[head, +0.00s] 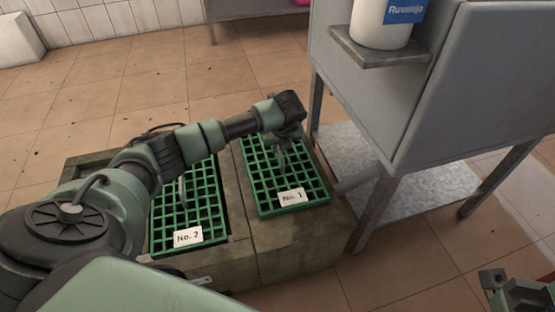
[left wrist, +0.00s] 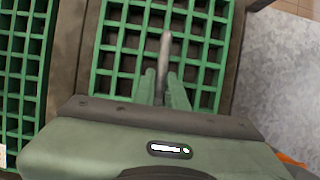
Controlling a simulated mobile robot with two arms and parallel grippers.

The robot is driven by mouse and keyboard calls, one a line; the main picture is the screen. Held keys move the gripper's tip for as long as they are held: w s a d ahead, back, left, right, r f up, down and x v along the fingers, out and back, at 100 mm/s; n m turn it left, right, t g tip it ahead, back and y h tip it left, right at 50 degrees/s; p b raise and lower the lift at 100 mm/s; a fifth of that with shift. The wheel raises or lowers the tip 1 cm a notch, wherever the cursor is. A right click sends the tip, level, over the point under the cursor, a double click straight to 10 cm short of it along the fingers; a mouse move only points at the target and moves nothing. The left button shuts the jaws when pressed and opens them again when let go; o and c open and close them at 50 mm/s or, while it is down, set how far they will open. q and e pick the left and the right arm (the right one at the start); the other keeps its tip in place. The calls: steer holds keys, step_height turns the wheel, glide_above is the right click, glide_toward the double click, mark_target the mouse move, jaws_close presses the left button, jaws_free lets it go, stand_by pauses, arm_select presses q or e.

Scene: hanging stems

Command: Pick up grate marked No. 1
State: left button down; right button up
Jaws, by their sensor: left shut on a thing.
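The green grate marked No. 1 (head: 292,180) lies flat over the right opening of a grey box on the floor. It has a white label at its near end and a grey upright handle (head: 281,159) near its middle. My left gripper (head: 284,146) is above this grate, shut on the handle. In the left wrist view the green fingers (left wrist: 162,88) close around the grey handle (left wrist: 165,55), with the green grid (left wrist: 120,45) beneath. My right gripper (head: 515,290) shows only partly at the lower right corner, and its jaws are unclear.
The green grate marked No. 2 (head: 197,215) lies in the left opening, partly behind my left arm. A grey metal cabinet (head: 440,90) on legs stands close on the right, with a white container (head: 380,25) on its shelf. Tiled floor is open at the back left.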

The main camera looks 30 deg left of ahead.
arm_select(q)
steer(key=shift+w+r, duration=0.1)
steer(key=shift+r, duration=0.15)
